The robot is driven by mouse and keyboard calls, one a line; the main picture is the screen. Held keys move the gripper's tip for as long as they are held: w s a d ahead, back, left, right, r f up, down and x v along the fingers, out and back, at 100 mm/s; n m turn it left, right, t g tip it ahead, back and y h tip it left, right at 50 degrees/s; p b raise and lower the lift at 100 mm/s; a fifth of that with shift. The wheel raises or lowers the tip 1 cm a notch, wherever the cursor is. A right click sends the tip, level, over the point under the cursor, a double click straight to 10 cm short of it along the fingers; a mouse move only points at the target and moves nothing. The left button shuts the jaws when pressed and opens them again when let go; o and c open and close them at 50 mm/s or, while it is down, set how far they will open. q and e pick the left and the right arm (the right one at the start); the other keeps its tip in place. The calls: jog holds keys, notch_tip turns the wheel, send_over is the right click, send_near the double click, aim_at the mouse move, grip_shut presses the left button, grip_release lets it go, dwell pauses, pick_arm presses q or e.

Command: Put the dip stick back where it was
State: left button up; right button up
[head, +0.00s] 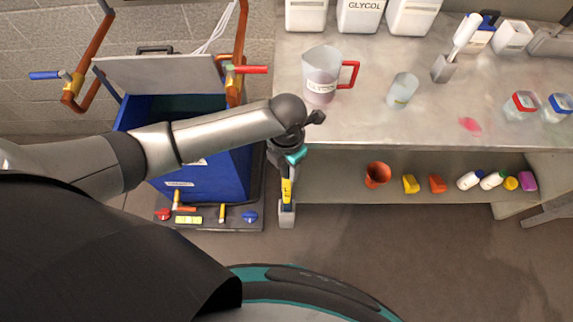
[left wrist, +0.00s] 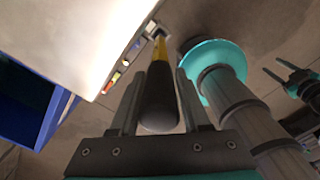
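The dip stick (head: 287,190) has a black handle and a yellow shaft. It hangs or stands upright in front of the counter's left end, beside the blue bin. My left gripper (head: 291,158) is at its top. In the left wrist view, the fingers of my left gripper (left wrist: 162,75) lie on both sides of the black handle of the dip stick (left wrist: 158,105), closed on it.
A blue bin (head: 225,175) with its lid raised stands left of the stick. The metal counter (head: 370,125) carries a jug (head: 321,75), a beaker (head: 402,90) and several containers. A lower shelf (head: 330,180) holds a red cup (head: 377,174) and small items. Floor in front is clear.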

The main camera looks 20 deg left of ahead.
pick_arm(q)
jog(key=o, duration=0.3)
notch_tip(320, 180, up, 12)
jog(key=p, duration=0.3)
jog(key=shift+r, duration=0.2)
